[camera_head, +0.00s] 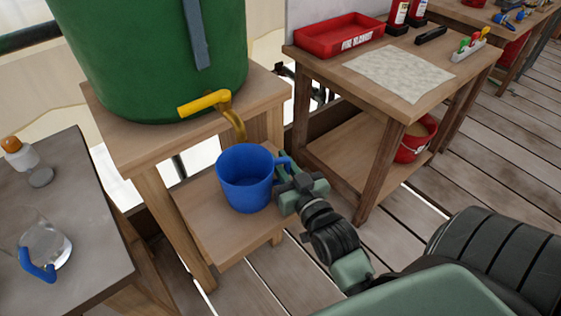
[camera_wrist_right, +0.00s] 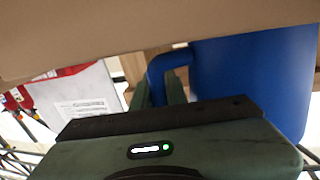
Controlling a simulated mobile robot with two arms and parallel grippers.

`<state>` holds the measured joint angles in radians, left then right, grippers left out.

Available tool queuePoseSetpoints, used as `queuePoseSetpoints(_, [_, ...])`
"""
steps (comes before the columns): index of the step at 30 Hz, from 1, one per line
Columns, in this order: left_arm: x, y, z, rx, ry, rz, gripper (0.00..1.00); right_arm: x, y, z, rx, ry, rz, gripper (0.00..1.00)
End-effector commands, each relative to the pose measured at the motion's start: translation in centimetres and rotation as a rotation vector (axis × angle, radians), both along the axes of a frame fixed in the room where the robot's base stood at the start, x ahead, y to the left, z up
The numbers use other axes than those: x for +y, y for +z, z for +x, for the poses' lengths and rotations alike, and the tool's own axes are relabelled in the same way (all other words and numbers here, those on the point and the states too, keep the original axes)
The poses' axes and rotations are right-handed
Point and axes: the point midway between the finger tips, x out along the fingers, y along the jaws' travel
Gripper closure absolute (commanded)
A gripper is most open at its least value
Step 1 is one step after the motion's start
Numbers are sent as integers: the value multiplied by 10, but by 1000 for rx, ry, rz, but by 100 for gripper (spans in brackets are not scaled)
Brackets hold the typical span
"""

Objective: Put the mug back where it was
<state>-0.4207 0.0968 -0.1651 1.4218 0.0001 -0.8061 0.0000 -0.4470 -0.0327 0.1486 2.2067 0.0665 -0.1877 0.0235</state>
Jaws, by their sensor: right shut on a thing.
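The blue mug (camera_head: 244,188) is upright in front of the wooden stand, below the yellow tap (camera_head: 206,102) of the green barrel (camera_head: 150,60). It looks empty inside. My right gripper (camera_head: 284,178) is shut on its handle, on the mug's right side. In the right wrist view the mug (camera_wrist_right: 250,75) fills the right part, and its handle meets the fingers of my right gripper (camera_wrist_right: 165,88). I cannot tell whether the mug's base touches the lower shelf (camera_head: 215,225) or hangs above it. My left gripper is not in view.
A grey table (camera_head: 80,215) at left holds a glass jug with a blue handle (camera_head: 42,258) and a small orange-capped bottle (camera_head: 20,154). A wooden table at right holds a red tray (camera_head: 340,36) and a pale cloth (camera_head: 386,74).

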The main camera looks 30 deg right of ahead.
Motion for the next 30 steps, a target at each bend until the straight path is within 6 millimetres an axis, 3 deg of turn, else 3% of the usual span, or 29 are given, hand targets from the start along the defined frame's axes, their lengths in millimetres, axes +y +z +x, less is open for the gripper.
queuePoseSetpoints(8, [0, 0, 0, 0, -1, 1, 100, 0, -1, 0, -2, 0, 1, 100])
queuePoseSetpoints(9, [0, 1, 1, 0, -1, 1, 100, 0, -2, 0, -1, 0, 1, 81])
queuePoseSetpoints(11, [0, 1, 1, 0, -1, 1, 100, 0, -2, 0, -1, 0, 1, 64])
queuePoseSetpoints(23, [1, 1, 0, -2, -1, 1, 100, 0, 1, -2, 1, 0, 1, 64])
queuePoseSetpoints(30, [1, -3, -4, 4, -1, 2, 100, 6, -1, -44, 6, 0, 2, 64])
